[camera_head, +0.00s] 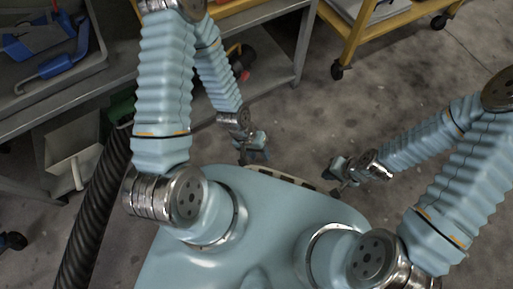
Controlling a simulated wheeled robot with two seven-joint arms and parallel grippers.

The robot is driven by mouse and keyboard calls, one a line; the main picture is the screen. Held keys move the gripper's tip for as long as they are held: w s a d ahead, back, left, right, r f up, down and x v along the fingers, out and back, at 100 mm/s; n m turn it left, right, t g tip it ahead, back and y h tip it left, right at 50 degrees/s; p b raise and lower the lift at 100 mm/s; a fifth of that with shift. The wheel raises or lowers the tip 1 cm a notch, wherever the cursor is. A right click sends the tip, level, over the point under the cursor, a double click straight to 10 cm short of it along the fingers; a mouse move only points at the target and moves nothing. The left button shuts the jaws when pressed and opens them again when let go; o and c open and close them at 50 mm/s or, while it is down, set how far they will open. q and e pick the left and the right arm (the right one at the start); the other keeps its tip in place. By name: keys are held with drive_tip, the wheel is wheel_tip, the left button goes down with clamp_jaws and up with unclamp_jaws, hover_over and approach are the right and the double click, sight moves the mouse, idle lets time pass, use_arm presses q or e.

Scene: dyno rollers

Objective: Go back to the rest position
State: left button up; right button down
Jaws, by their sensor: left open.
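My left gripper (254,153) hangs in front of my light blue body, left of the picture's middle. It is open, with nothing visible between its fingers. My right gripper (338,172) is in front of my body on the right and points left toward the left one. It is small and dark, so its finger opening cannot be made out. No object shows in it. The two grippers are apart from each other, above the concrete floor (310,125).
A grey workbench (110,72) with a tray of blue tools (45,45) stands at the upper left. A pale bin (75,165) is under it. A yellow wheeled cart (368,25) stands at the upper right. The floor between the arms is clear.

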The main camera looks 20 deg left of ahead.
use_arm(q)
drive_tip(key=shift+w+a+r+n+t, duration=0.25)
drive_tip(key=shift+a+r+n+t, duration=0.1)
drive_tip(key=shift+a+t, duration=0.15)
wheel_tip(320, 180, up, 11)
drive_tip(key=p, duration=1.1)
drive_tip(key=shift+s+d, duration=0.15)
drive_tip(key=shift+d, duration=0.15)
